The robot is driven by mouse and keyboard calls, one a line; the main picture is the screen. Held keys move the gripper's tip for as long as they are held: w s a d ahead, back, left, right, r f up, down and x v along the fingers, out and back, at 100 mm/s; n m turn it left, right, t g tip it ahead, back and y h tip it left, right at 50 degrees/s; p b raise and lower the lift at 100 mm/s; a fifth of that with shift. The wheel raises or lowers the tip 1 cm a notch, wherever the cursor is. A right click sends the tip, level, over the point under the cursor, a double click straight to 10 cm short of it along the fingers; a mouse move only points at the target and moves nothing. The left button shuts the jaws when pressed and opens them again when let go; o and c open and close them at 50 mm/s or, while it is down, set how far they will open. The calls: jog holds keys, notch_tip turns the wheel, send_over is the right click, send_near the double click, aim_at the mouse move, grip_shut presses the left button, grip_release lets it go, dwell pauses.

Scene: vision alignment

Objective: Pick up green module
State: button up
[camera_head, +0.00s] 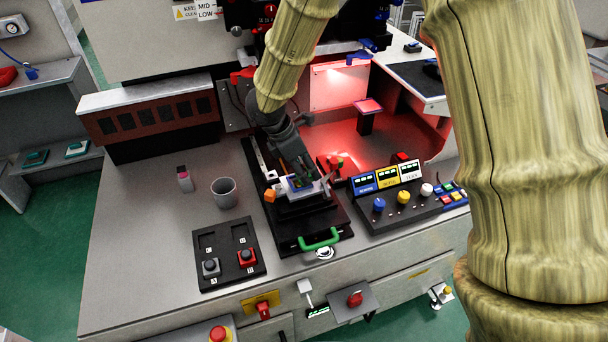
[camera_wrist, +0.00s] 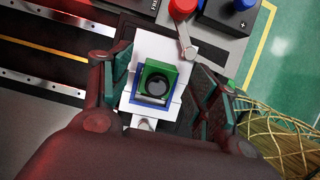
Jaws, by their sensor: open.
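The green module (camera_wrist: 158,82) shows in the wrist view as a small green square block with a dark round lens. It sits on a blue and white holder (camera_wrist: 136,102). My gripper (camera_wrist: 162,88) is open, with one finger on each side of the module, and a gap shows on both sides. In the head view my gripper (camera_head: 298,178) is at the end of the arm, over the black slide fixture (camera_head: 290,235) on the bench. The module is too small and too covered there to make out clearly.
A green handle (camera_head: 319,239) is at the fixture's front. A grey cup (camera_head: 224,192) and a black button panel (camera_head: 230,254) stand to the left. A control box with coloured knobs (camera_head: 403,197) is close on the right. A red-lit bay (camera_head: 368,140) lies behind.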

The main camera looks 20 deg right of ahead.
jog(key=shift+d+f, duration=0.3)
jog(key=shift+f, duration=0.35)
jog(key=shift+c, duration=0.2)
jog(key=c, duration=1.1)
jog(key=shift+r, duration=0.1)
notch_tip(320, 180, up, 18)
jog(key=f, duration=0.1)
jog(key=y+p, duration=0.2)
jog(key=p, duration=0.3)
send_over(306, 169)
jog(key=w, duration=0.1)
jog(key=a+x, duration=0.1)
jog(key=x, duration=0.4)
jog(key=shift+y, duration=0.8)
jog(key=f+p, duration=0.3)
jog(key=f, duration=0.2)
jog(key=s+f+p, duration=0.1)
jog(key=f+p, duration=0.1)
jog(key=shift+s+a+f+p, duration=0.1)
jog(key=shift+a+f+p, duration=0.15)
jog(key=shift+p, duration=0.1)
jog(key=shift+f, duration=0.35)
